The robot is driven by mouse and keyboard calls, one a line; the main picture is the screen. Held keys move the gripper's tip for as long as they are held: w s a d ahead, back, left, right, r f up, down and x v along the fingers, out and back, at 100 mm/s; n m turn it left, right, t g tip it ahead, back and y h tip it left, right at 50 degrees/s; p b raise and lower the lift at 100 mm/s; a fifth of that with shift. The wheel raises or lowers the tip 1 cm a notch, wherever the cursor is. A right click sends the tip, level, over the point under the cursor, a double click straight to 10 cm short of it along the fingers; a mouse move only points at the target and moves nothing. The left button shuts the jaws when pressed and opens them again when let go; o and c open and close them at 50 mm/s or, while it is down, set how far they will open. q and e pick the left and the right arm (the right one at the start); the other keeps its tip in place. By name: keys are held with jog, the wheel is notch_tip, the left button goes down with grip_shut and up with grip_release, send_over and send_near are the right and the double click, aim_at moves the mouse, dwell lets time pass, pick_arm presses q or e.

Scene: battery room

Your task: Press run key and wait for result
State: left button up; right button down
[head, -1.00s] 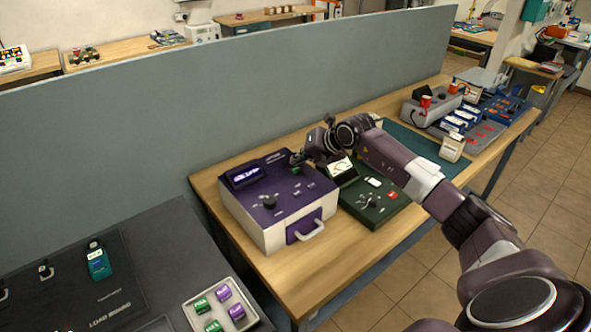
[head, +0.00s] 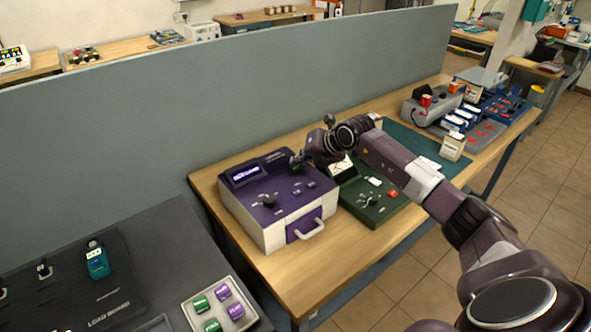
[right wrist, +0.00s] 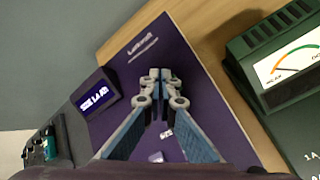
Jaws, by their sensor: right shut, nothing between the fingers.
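The purple and white tester (head: 262,213) stands on the wooden bench, with a lit display (head: 243,174) at its back left. The display also shows in the right wrist view (right wrist: 96,97), its small white text hard to read. My right gripper (head: 296,161) is shut and empty over the back right of the tester's purple top, near small keys. In the right wrist view its closed fingertips (right wrist: 160,82) hide the panel under them. The run key is mostly hidden by the fingers, and I cannot tell whether they touch it. My left gripper is not in view.
A green meter unit (head: 372,205) stands close to the tester's right, under my right arm. A grey partition (head: 200,115) runs behind the bench. A tray (head: 243,285) of green and purple blocks is at the front left. Bare wood lies in front of the tester.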

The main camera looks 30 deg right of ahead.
aim_at(297, 169)
jog(key=shift+f, duration=0.45)
dwell(0.8)
jog(key=shift+r, duration=0.8)
jog(key=shift+r+p, duration=0.1)
jog(key=shift+p, duration=0.25)
jog(key=shift+r+p, duration=1.6)
jog(key=shift+r, duration=0.85)
